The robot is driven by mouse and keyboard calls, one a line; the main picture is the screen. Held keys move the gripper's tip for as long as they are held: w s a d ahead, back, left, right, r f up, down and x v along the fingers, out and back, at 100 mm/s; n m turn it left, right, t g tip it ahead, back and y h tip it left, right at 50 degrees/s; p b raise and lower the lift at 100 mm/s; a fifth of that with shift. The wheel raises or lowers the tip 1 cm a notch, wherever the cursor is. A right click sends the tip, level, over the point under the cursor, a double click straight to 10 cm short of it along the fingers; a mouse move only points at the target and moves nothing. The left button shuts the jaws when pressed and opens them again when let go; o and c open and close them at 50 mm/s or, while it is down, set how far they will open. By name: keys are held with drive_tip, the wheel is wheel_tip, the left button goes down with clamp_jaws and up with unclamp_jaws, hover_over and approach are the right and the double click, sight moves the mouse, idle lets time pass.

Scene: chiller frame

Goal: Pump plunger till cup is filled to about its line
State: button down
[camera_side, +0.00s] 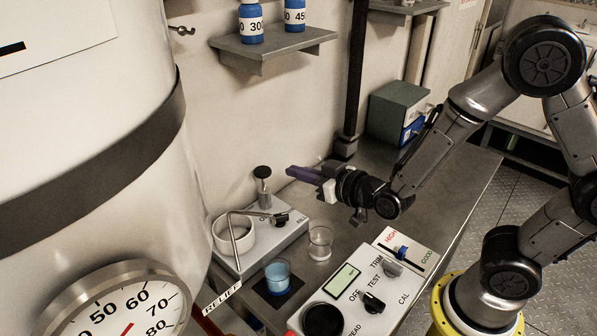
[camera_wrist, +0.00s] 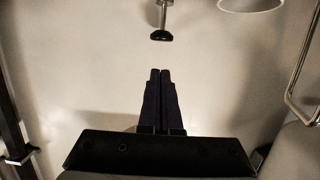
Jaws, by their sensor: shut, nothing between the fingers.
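The plunger has a black knob (camera_side: 262,172) on a metal stem and stands upright on a grey pump box (camera_side: 285,235). In the wrist view its knob (camera_wrist: 160,36) hangs from the top, straight beyond my fingertips. My gripper (camera_side: 290,171), with dark purple fingers, is shut and empty. Its tips are just right of the knob in the side view and seem apart from it. A cup with blue liquid (camera_side: 278,278) stands on a black pad. Its fill line cannot be made out. A clear, seemingly empty cup (camera_side: 320,243) stands beside the pump box.
A bent metal tube (camera_side: 236,214) and a white ring (camera_side: 233,240) are at the pump box's left. A control panel (camera_side: 372,290) with knobs and a slider lies in front. A large white tank with a dial (camera_side: 125,305) fills the left. A shelf (camera_side: 275,45) hangs above.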

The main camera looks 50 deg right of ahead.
idle(0.4)
wheel_tip(320, 180, up, 4)
drive_tip(key=shift+s+a+f, duration=0.15)
drive_tip(key=shift+f, duration=0.1)
hover_over(263, 180)
drive_tip(key=v, duration=0.2)
wheel_tip(263, 180, down, 6)
drive_tip(key=shift+f, duration=0.55)
